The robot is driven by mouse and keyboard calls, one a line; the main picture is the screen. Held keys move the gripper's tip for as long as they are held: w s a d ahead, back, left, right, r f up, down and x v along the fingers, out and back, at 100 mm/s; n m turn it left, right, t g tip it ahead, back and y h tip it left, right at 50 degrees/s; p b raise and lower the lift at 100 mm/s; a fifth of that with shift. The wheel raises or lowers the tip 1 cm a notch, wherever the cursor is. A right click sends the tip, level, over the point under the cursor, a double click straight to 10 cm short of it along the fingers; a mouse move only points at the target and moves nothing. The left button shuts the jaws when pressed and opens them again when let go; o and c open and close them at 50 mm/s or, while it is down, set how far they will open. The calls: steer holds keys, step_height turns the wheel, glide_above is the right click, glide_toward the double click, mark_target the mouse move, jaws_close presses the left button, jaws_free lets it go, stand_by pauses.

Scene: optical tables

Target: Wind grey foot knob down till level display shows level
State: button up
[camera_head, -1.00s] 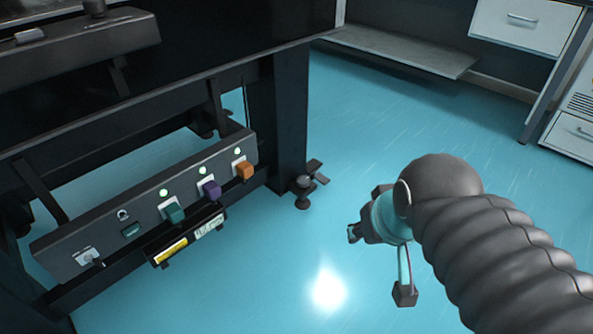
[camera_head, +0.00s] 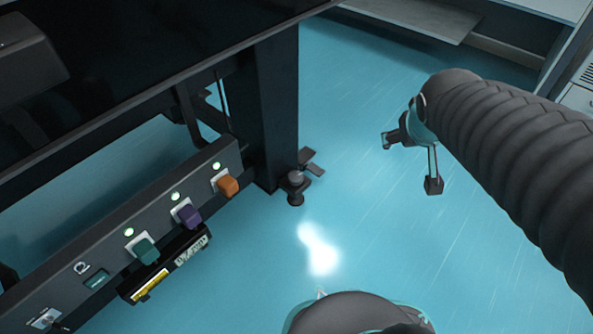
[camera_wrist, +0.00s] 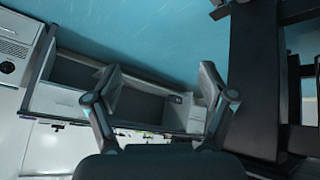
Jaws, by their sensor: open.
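The grey foot knob (camera_head: 295,178) sits at the base of the dark table leg, just above the floor, with a round foot pad under it. A small teal screen (camera_head: 97,279) is set in the control panel on the left. I cannot read it or tell whether it is the level display. My gripper (camera_head: 410,162) is open and empty above the floor, to the right of the knob and clear of it. In the wrist view its two fingers (camera_wrist: 160,76) are spread apart. I cannot make out the knob in the wrist view.
The dark control panel (camera_head: 120,240) carries teal, purple and orange knobs with lit green lamps, and a yellow-and-white label plate below. The dark optical table (camera_head: 150,60) overhangs at the upper left. The blue floor (camera_head: 350,225) is open between the leg and my arm.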

steer(key=w+d+f+n+t+p, duration=0.1)
steer(key=w+f+n, duration=0.1)
steer(key=w, duration=0.6)
steer(key=w+d+f+n+t+p, duration=0.1)
steer(key=w+f, duration=0.1)
steer(key=w, duration=0.6)
steer(key=w+a+f+n+y, duration=0.2)
steer(key=w+f+n+y, duration=0.15)
steer(key=w+f, duration=0.55)
steer(key=n+g+y+p, duration=0.3)
steer(key=n+g+y, duration=0.15)
steer(key=y, duration=0.65)
glide_toward(298, 177)
steer(key=shift+n+t, duration=0.4)
steer(key=shift+t, duration=0.15)
steer(key=x, duration=0.7)
steer(key=b+x, duration=0.1)
steer(key=x, duration=0.3)
steer(key=shift+s+a+f, duration=0.2)
steer(key=shift+s+f, duration=0.1)
steer(key=c, duration=1.2)
